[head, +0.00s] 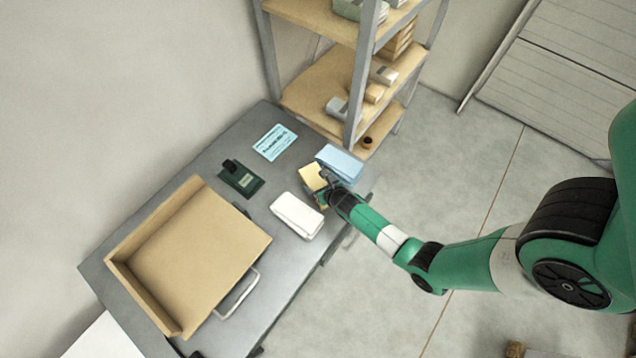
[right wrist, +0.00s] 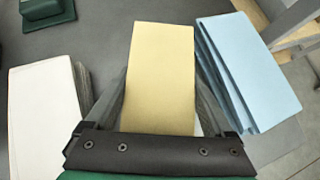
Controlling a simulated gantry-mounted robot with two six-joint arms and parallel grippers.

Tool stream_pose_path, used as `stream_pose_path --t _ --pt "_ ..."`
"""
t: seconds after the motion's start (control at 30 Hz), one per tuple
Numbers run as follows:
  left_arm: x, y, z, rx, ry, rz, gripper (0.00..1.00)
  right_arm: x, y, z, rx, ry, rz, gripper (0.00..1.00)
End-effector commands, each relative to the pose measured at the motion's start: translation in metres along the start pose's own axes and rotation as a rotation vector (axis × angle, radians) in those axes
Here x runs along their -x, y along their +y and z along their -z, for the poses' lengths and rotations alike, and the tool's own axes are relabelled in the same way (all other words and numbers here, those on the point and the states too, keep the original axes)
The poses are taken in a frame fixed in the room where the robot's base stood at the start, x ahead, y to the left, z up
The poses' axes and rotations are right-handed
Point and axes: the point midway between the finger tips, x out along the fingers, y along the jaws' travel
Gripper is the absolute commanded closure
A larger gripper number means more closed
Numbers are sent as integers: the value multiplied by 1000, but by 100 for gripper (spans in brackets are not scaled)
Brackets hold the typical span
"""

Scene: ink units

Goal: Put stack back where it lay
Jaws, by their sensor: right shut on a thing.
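A yellow stack (head: 310,179) is at the right side of the grey table, between a white stack (head: 297,215) and a light blue stack (head: 341,163). My right gripper (head: 325,188) is shut on the yellow stack. In the right wrist view the yellow stack (right wrist: 160,70) lies between the two fingers, with the white stack (right wrist: 45,110) at left and the blue stack (right wrist: 250,68) at right. I cannot tell whether the yellow stack touches the table. My left gripper is not in view.
A large tan open tray (head: 200,250) takes up the table's near left. A dark green device (head: 240,179) and a printed light blue sheet (head: 275,142) lie behind the stacks. A shelf rack (head: 322,85) with boxes stands at the table's far right end.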

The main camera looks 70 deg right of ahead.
Motion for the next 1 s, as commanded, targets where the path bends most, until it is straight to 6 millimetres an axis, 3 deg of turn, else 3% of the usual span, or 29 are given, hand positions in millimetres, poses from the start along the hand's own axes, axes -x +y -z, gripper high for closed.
stream_pose_path --t 0.3,0.33,0.4,0.73,1.0 --pt "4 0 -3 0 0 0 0 -5 0 4 0 -3 -1 100" --pt "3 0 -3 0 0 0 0 -4 0 3 0 -3 -1 9" --pt "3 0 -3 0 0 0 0 -4 0 3 0 -3 0 0" --pt "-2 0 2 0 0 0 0 6 0 3 1 1 0 0" --pt "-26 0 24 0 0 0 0 67 0 1 2 0 -2 0"
